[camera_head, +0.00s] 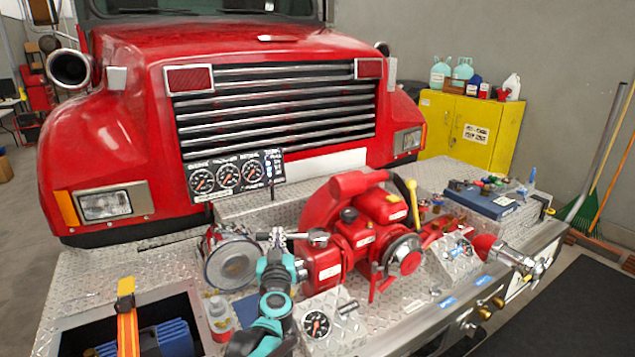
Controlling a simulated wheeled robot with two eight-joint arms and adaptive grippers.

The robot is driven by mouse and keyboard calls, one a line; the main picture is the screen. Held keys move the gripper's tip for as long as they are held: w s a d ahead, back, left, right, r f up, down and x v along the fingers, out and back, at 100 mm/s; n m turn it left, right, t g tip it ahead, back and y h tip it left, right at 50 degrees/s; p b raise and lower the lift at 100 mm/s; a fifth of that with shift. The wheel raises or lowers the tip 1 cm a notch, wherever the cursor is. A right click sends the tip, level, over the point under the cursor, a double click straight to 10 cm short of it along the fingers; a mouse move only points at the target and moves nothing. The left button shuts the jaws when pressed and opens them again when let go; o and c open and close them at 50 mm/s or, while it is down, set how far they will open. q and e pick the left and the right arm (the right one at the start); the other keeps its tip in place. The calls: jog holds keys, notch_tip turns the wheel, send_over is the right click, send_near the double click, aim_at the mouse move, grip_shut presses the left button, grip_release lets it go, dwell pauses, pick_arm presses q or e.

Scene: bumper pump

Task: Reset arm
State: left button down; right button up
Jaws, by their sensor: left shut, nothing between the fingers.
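My left arm, teal and dark grey, comes in from the bottom, left of centre. My left gripper (278,238) is at its far end, shut and empty, over the diamond-plate bumper (120,272). It is between a round clear-faced fitting (231,263) on its left and the red pump (350,230) on its right. A metal lever on the pump is close beside the fingers; I cannot tell whether they touch. My right gripper is not in view.
The red truck front with its gauge panel (232,176) stands behind. A small gauge box (318,324) sits right of my arm. An open bin with an orange strap (127,325) is at lower left. A blue case (482,198) lies on the bumper at right.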

pick_arm(q)
jog(key=s+d+m+g+h, duration=0.2)
jog(key=s+d+m+h, duration=0.15)
jog(key=s, duration=0.45)
jog(key=s+d+m+g+h, duration=0.2)
jog(key=s+d+h, duration=0.15)
jog(key=s, duration=0.35)
jog(key=s+a+f+n+g+y, duration=0.1)
jog(key=s+a+f+g+y, duration=0.1)
jog(key=s+a+f, duration=0.3)
jog(key=s+a+f+n+g+y, duration=0.2)
jog(key=s+a+f+g, duration=0.3)
jog(key=s+f, duration=0.5)
jog(key=s, duration=0.5)
jog(key=shift+s+f, duration=0.35)
jog(key=shift+f, duration=0.05)
